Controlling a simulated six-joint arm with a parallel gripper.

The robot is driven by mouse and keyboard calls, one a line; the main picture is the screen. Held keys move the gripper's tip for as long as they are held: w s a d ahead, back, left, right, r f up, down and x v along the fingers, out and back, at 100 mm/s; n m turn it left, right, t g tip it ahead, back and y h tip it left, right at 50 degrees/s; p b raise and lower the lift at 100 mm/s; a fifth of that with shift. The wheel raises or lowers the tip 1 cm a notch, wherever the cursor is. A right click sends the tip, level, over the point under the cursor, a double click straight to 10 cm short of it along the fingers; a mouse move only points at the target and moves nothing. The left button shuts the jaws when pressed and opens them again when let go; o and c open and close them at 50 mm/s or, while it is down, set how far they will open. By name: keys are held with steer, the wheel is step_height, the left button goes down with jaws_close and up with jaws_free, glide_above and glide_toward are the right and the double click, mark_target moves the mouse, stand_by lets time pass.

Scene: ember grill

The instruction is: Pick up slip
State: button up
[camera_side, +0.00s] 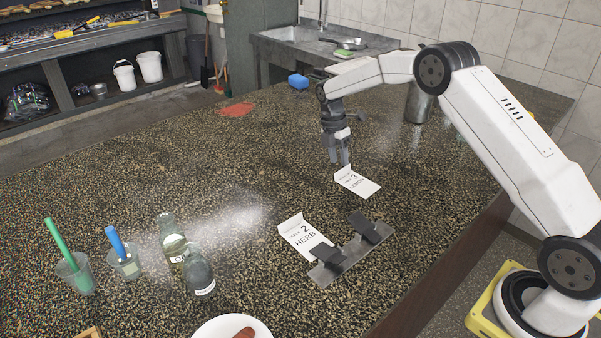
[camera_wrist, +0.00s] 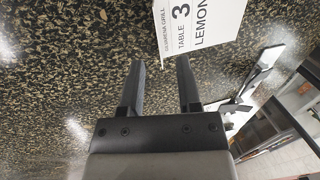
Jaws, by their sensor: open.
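A white slip (camera_side: 358,183) marked "3" and "LEMON" lies on the speckled counter in the side view. The wrist view shows it (camera_wrist: 197,25) as "TABLE 3 LEMON", with one end bent up. My gripper (camera_side: 340,162) points down just beyond the bent end of this slip. Its two fingers (camera_wrist: 160,68) are apart with nothing between them, and the slip lies past their tips in the wrist view. A second slip (camera_side: 301,236), marked "2" and "HERB", lies nearer, partly under a dark clip on a grey metal holder (camera_side: 340,265).
Two bottles (camera_side: 171,238) (camera_side: 199,272) and two cups with green (camera_side: 76,274) and blue (camera_side: 124,262) handled tools stand at the left. A white plate (camera_side: 232,328) is at the front. A metal canister (camera_side: 419,104) stands behind my arm. The middle of the counter is clear.

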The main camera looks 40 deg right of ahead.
mark_target(339, 176)
steer(key=shift+x, duration=1.65)
jaws_close()
